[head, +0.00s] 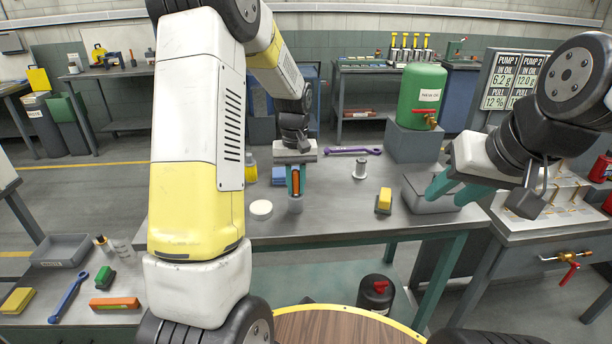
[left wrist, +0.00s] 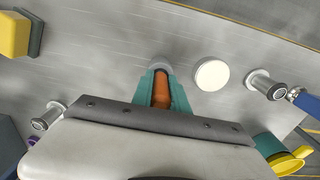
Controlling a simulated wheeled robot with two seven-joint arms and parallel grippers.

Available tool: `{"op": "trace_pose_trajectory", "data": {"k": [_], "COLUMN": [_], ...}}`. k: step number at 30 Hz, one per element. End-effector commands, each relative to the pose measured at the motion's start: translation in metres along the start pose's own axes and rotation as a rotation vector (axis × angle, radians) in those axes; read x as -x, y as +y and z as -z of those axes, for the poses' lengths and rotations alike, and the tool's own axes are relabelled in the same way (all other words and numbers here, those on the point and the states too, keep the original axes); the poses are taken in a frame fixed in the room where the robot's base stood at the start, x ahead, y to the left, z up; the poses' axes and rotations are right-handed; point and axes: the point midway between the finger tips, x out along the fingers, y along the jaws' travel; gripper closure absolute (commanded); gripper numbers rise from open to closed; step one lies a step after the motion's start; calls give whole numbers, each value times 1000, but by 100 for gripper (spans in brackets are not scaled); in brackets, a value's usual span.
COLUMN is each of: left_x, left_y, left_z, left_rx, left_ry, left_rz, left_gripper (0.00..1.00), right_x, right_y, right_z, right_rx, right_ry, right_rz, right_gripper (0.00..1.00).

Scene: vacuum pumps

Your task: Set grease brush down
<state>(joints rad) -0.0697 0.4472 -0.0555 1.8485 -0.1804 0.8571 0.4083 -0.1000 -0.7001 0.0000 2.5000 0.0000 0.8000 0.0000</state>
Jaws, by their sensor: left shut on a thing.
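The grease brush (head: 295,183) has an orange-brown handle and is upright between the teal fingers of my left gripper (head: 295,181), which is shut on it. The handle (left wrist: 160,88) also shows between the fingers in the left wrist view. A small grey round piece (head: 295,204) is directly below it at the workbench (head: 330,223); I cannot tell whether it is a cup or part of the brush, and the bristles are not visible. My right gripper (head: 456,190) is open, its fingers apart over a grey bin (head: 430,205) at the right.
A metal cylinder (head: 360,169), a purple wrench (head: 352,150) and a yellow-topped block (head: 384,198) are to the right. Bare bench lies between brush and yellow-topped block.

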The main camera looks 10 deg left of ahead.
Motion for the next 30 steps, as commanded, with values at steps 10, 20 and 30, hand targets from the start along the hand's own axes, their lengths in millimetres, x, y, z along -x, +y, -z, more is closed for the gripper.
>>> {"op": "trace_pose_trajectory", "data": {"k": [10,20,30], "left_x": [-2,7,62], "left_y": [0,0,0], "left_z": [0,0,1], "left_rx": [0,0,0], "left_ry": [0,2,3], "left_rz": [0,0,-1], "left_gripper": [55,55,55], "right_x": [0,0,0], "right_y": [0,0,0], "right_z": [0,0,0], "right_rx": [0,0,0], "right_ry": [0,0,0], "right_rz": [0,0,0], "right_gripper": [64,64,64]}}
